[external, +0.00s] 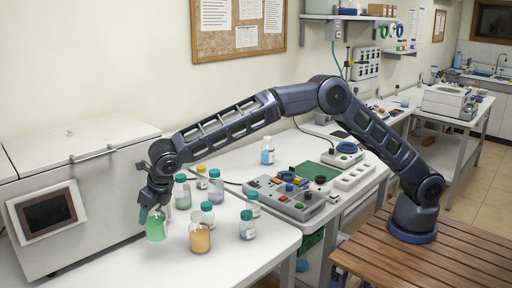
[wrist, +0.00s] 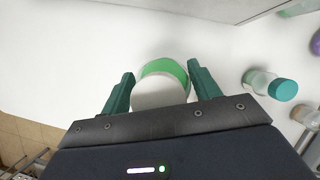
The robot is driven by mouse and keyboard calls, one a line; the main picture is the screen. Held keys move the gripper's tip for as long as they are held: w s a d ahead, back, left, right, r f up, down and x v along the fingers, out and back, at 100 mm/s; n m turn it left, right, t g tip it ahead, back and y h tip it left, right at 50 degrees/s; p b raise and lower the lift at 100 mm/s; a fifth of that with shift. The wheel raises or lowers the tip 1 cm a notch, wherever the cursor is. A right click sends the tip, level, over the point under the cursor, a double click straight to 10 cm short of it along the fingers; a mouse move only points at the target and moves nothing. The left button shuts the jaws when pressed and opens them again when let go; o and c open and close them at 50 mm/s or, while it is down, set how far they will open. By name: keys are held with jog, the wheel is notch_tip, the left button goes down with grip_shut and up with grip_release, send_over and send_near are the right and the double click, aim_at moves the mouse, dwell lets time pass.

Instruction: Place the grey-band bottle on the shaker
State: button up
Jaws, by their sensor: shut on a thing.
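My gripper (external: 148,208) is shut on a bottle with green liquid (external: 155,228), at the front left beside the white chest. In the wrist view my gripper (wrist: 160,82) has its two green fingers on either side of this bottle (wrist: 165,69), whose pale round top faces the camera. I cannot make out a grey band on it. A small device with a round blue-and-dark top (external: 345,150), at the back of the table, may be the shaker; I cannot tell for sure. It stands well away from my gripper.
A grey control box (external: 285,197) and green mat (external: 307,174) stand further right.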

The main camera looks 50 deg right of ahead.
aim_at(155, 230)
jog(key=shift+f, duration=3.55)
jog(key=shift+f, duration=0.15)
jog(key=o, duration=1.3)
jog(key=shift+c, duration=0.2)
jog(key=v, duration=1.2)
jog(key=shift+s, duration=0.1)
